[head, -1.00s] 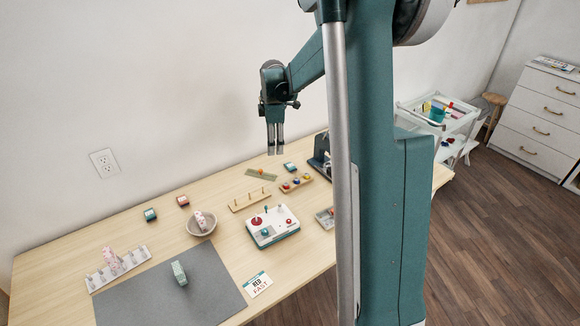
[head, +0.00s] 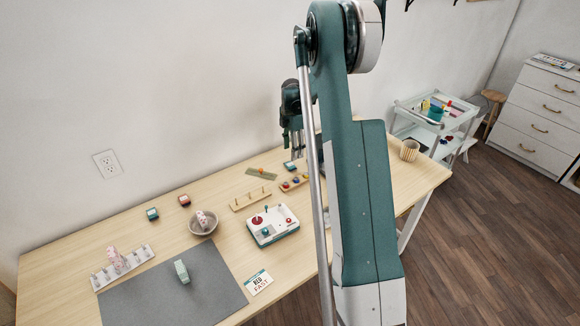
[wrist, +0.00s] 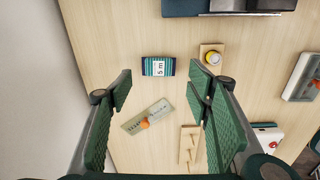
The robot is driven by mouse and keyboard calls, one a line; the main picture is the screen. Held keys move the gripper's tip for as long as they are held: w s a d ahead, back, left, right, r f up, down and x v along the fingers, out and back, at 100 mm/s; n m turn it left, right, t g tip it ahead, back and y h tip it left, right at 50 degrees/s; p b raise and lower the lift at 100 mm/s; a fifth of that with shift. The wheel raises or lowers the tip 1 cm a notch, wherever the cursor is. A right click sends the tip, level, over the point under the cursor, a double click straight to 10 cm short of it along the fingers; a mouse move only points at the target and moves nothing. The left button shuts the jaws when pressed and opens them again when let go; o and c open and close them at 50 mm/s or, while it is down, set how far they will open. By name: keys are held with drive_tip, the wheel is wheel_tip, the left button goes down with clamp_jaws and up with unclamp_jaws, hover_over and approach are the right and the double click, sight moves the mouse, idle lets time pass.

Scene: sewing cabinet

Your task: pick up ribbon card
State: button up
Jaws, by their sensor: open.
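A ribbon card (wrist: 158,67) with dark teal bands and a white "5 m" label lies flat on the table in the wrist view. It also shows in the head view (head: 290,166), close to my fingers. My gripper (wrist: 161,88) is open and empty. In the wrist view the card lies beyond the fingertips, between their lines. In the head view my gripper (head: 297,155) points down above the table's back part; its height over the card is hard to tell. Two similar cards, one teal (head: 152,214) and one red (head: 184,200), lie further left.
A greenish ruler-like strip (wrist: 147,116) with an orange knob lies near the card. A wooden rack with spools (wrist: 212,56), a pegged rack (wrist: 188,147) and a dark machine (wrist: 232,6) surround it. A white control box (head: 273,225) stands nearer the front.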

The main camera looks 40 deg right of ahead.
sight(291, 164)
drive_tip(key=shift+d+f, duration=0.1)
drive_tip(key=shift+f, duration=0.05)
drive_tip(key=shift+f, duration=1.25)
drive_tip(key=shift+w+f+b, duration=0.15)
drive_tip(key=shift+f+b, duration=0.6)
drive_tip(key=shift+f, duration=1.85)
drive_tip(key=shift+c, duration=0.2)
drive_tip(key=c, duration=0.5)
